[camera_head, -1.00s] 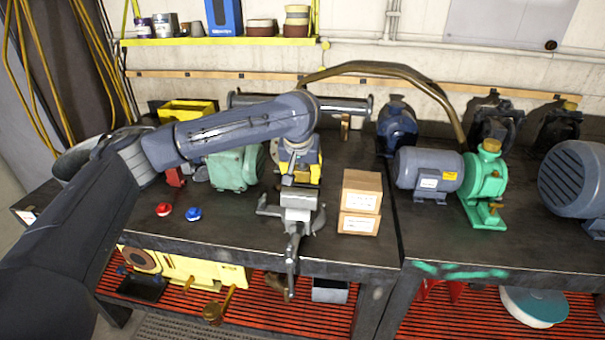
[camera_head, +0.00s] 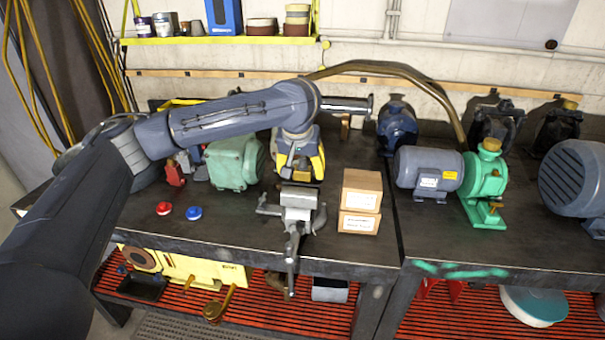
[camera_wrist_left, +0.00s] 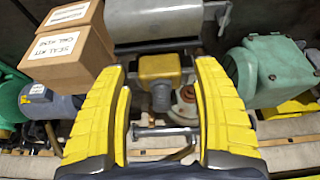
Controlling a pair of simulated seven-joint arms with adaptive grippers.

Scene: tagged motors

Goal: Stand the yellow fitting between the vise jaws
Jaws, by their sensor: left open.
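The yellow fitting (camera_wrist_left: 160,70) has a blocky yellow body and a grey round stub. In the left wrist view it sits between the spread fingers of my left gripper (camera_wrist_left: 160,120), beyond their tips, against the grey vise (camera_wrist_left: 168,22). In the head view the vise (camera_head: 298,198) stands at the bench's front edge. My left gripper (camera_head: 300,168) is just behind it, open, fingers pointing down and forward. A bit of the fitting (camera_head: 300,175) shows between the fingers. I cannot tell whether the fitting stands between the jaws. My right gripper is not in view.
Two stacked cardboard boxes (camera_head: 361,202) stand close right of the vise. A green motor housing (camera_head: 234,163) is to the left, with red (camera_head: 164,209) and blue (camera_head: 194,213) buttons in front. A grey motor with green pump (camera_head: 485,185) is farther right.

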